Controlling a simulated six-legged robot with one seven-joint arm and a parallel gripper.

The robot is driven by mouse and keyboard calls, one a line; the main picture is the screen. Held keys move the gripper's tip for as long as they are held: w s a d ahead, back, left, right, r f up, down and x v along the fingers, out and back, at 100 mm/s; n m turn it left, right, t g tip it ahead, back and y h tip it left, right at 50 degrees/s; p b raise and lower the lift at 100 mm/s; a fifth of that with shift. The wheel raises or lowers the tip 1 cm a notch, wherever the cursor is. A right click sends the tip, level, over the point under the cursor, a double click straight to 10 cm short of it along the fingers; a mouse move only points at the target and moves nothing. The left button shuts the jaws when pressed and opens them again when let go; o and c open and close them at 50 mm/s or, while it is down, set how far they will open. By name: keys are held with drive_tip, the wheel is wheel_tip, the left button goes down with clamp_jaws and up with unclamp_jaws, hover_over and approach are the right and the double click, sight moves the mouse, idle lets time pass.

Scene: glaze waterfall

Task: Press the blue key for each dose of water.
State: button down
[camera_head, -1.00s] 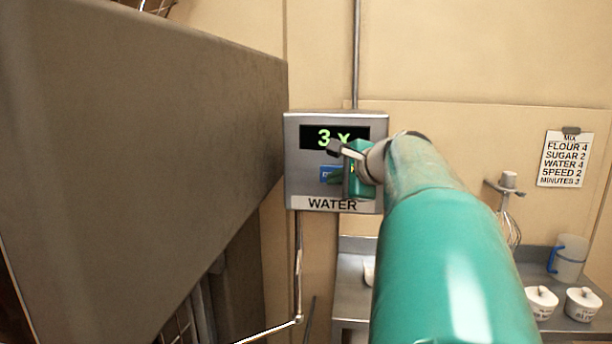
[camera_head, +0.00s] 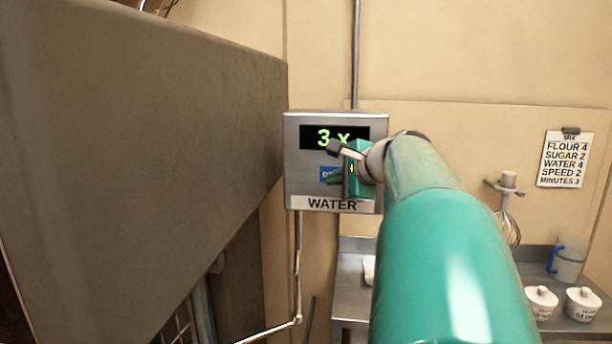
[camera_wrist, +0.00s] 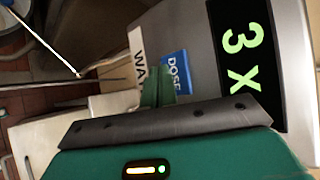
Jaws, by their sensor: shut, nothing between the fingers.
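The grey water panel (camera_head: 300,165) is on the wall in the head view, with a dark display (camera_head: 309,136) reading "3 x" and the label WATER below. The blue key (camera_head: 325,173) is under the display and partly hidden by my gripper (camera_head: 335,180). In the wrist view the blue key (camera_wrist: 176,68) shows the word DOSE, and the green fingers (camera_wrist: 158,88) of my gripper are shut with their tips at its edge. I cannot tell whether they touch it. The display (camera_wrist: 240,60) reads "3 x" there too.
A card (camera_head: 565,159) on the wall lists flour 4, sugar 2, water 4, speed 2, minutes 3. A metal counter (camera_head: 350,300) at lower right holds white lidded pots (camera_head: 541,302) and a jug (camera_head: 569,259). A large grey-brown block (camera_head: 140,150) fills the left.

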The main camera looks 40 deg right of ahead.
drive_tip(key=shift+w+d, duration=0.3)
drive_tip(key=shift+d, duration=0.05)
drive_tip(key=shift+w+d, duration=0.3)
drive_tip(key=shift+d, duration=0.1)
idle(1.0)
idle(0.3)
drive_tip(key=shift+s+a, duration=0.6)
drive_tip(key=shift+a, duration=0.15)
drive_tip(key=s+a, duration=0.1)
drive_tip(key=a, duration=0.1)
drive_tip(key=s+a, duration=0.2)
idle(0.4)
idle(2.5)
